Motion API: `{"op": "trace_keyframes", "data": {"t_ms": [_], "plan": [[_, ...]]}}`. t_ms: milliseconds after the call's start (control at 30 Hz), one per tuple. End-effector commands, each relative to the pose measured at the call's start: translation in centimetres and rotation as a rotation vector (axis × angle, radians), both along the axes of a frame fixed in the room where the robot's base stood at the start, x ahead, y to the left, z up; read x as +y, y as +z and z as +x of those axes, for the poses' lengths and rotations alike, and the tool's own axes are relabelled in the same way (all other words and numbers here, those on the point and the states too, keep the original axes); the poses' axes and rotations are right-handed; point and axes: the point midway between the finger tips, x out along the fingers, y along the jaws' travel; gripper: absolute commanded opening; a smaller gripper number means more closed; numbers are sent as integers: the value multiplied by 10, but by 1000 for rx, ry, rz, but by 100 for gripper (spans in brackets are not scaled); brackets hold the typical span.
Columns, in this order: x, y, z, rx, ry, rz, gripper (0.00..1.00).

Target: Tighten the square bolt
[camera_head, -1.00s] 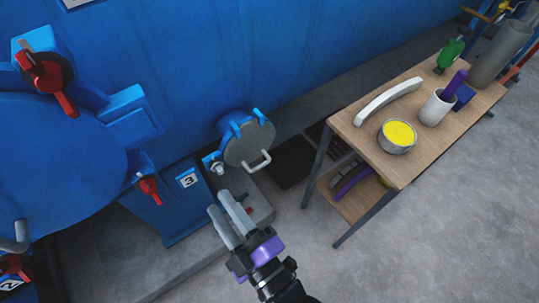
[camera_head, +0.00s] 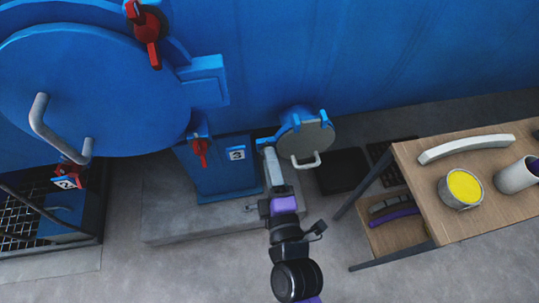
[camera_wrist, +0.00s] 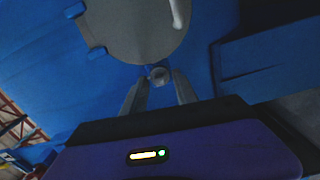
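The square bolt (camera_wrist: 159,76) is a small grey head at the lower edge of the round grey hatch lid (camera_wrist: 140,28), in the wrist view. My gripper (camera_wrist: 160,82) has its two fingers apart, one on each side of the bolt, with a narrow gap to it. How deep the bolt sits between the fingertips is hard to tell. In the head view my gripper (camera_head: 270,157) reaches up to the left side of the small hatch lid (camera_head: 306,138), and the fingers largely hide the bolt there.
A large blue door (camera_head: 95,90) with red clamps (camera_head: 148,32) stands at left. A blue pedestal (camera_head: 215,172) marked 3 is beside my arm. A wooden table (camera_head: 420,190) with a white handle (camera_head: 467,147) and a yellow-filled tin (camera_head: 461,188) stands at right.

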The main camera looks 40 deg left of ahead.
Motion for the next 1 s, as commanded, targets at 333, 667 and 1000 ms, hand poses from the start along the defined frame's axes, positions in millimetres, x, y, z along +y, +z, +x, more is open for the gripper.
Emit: {"op": "trace_keyframes", "data": {"t_ms": [333, 667, 1000], "plan": [[11, 0, 9, 0, 0, 1, 35], [11, 0, 9, 1, 0, 1, 0], [10, -2, 10, 82, -2, 71, 0]]}}
